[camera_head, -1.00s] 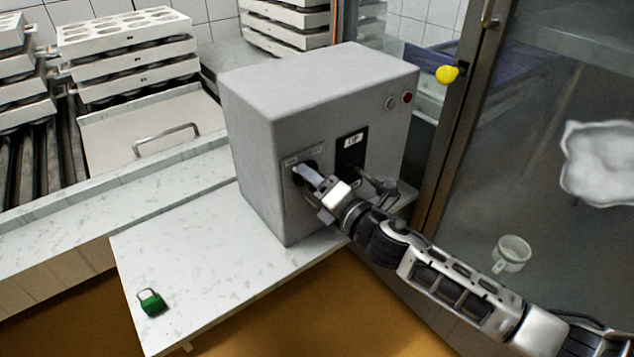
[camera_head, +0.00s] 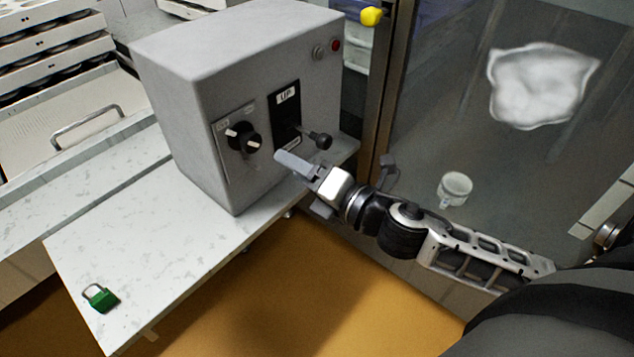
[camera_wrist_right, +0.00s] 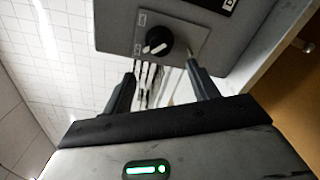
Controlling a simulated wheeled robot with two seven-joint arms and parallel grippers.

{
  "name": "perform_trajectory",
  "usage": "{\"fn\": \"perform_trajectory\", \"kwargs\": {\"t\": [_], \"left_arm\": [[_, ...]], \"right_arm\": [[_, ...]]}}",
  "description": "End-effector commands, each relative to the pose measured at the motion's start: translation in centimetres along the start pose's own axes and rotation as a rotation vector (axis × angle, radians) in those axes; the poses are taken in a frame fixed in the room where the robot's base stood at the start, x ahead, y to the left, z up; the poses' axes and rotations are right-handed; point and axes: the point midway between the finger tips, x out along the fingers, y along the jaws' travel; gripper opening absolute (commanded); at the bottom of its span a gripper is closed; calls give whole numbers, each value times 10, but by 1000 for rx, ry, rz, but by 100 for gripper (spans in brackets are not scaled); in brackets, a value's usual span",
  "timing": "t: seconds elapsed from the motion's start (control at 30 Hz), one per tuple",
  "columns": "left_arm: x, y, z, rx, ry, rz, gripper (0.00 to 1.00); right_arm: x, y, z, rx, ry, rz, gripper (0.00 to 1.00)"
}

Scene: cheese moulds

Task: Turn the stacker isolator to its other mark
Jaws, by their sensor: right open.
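The stacker isolator is a round black knob (camera_head: 243,137) with a pale marked bar, on a grey plate on the front of a grey control box (camera_head: 185,85). The bar lies at a slant. The plate's marks are too small to read surely. In the right wrist view the knob (camera_wrist_right: 158,41) is ahead, beyond the fingertips. My right gripper (camera_head: 299,186) is open and empty, apart from the knob, to its lower right in the head view. Its two dark fingers (camera_wrist_right: 163,73) are spread in the wrist view. My left gripper is not in view.
A lever with a black knob (camera_head: 320,140) sticks out beside the "UP" panel (camera_head: 287,97), close above my right gripper. A green padlock (camera_head: 101,298) lies on the marble-like bench (camera_head: 150,245). A glass door with a yellow knob (camera_head: 371,16) stands at right.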

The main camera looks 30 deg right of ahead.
Motion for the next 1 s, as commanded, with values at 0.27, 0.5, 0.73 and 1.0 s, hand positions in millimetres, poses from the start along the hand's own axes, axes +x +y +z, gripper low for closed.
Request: {"fn": "perform_trajectory", "kwargs": {"t": [0.27,0.5,0.73,1.0], "left_arm": [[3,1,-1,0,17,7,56],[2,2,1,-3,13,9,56],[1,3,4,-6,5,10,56],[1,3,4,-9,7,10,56]], "right_arm": [[-34,-1,-1,0,1,0,59],[-40,1,0,-2,0,2,59],[-39,1,0,-1,0,1,59],[-40,-8,-4,85,-8,-25,59]]}}
